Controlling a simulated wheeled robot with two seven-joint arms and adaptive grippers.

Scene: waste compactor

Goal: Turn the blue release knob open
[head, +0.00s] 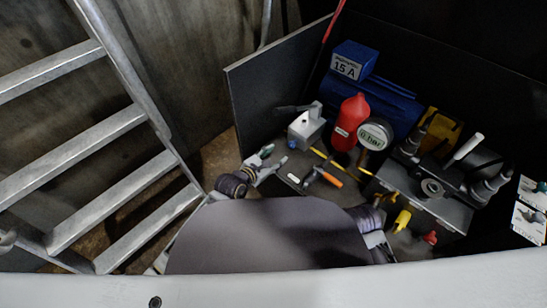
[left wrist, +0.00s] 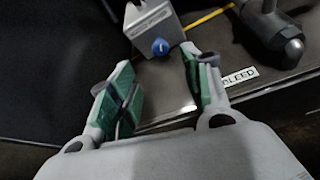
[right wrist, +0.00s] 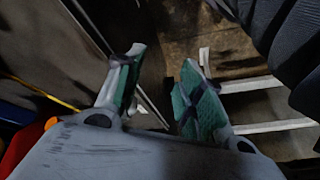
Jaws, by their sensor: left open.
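The blue release knob (left wrist: 160,47) is small and round with a pale mark. It sits on the front of a light grey block (left wrist: 155,22) labelled in small print. In the head view the grey block (head: 306,127) stands on the dark bench, with the knob (head: 291,144) low on its near side. My left gripper (left wrist: 158,65) is open and empty, its green-padded fingers pointing at the knob, which shows between the fingertips but beyond them. In the head view the left gripper (head: 274,160) is just left of and nearer than the block. My right gripper (right wrist: 160,68) is open and empty, away from the knob.
A BLEED label (left wrist: 238,77) and a dark fitting (left wrist: 285,45) lie right of the left gripper. A red bottle (head: 350,122), gauge (head: 375,134) and blue 15 A unit (head: 353,62) stand behind. A ladder (head: 90,140) is at the left; a dark panel (head: 270,90) stands beside the block.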

